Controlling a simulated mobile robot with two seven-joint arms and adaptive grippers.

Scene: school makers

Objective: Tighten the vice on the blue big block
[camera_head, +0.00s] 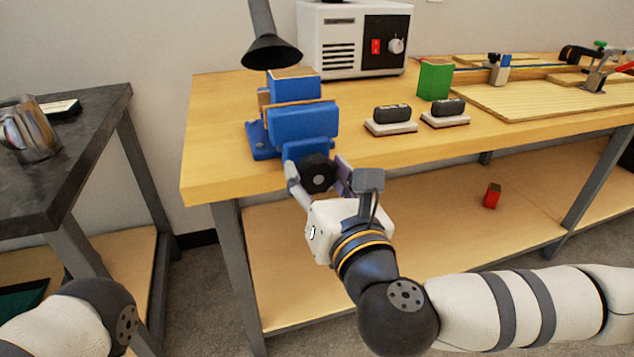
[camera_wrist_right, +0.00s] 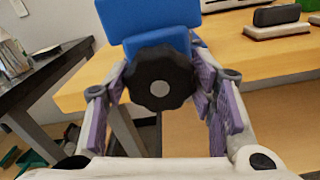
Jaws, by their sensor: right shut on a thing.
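The blue vice (camera_head: 305,125) stands at the left front edge of the wooden workbench. A blue block (camera_head: 294,87) with a wood-coloured top stands up behind the vice's front jaw. Any gap between jaw and block is hidden. The vice's round black knob (camera_head: 316,174) faces me and also shows in the wrist view (camera_wrist_right: 160,79). My right gripper (camera_head: 318,170) is shut on this knob, one finger on each side. My left arm shows at the lower left in the head view, but its gripper is out of the picture.
A lamp (camera_head: 271,50) hangs just behind the vice. A white box (camera_head: 352,40) with a red switch, a green block (camera_head: 435,79) and two erasers (camera_head: 391,119) stand to its right. A dark table (camera_head: 85,130) with a metal jug (camera_head: 30,130) is at the left.

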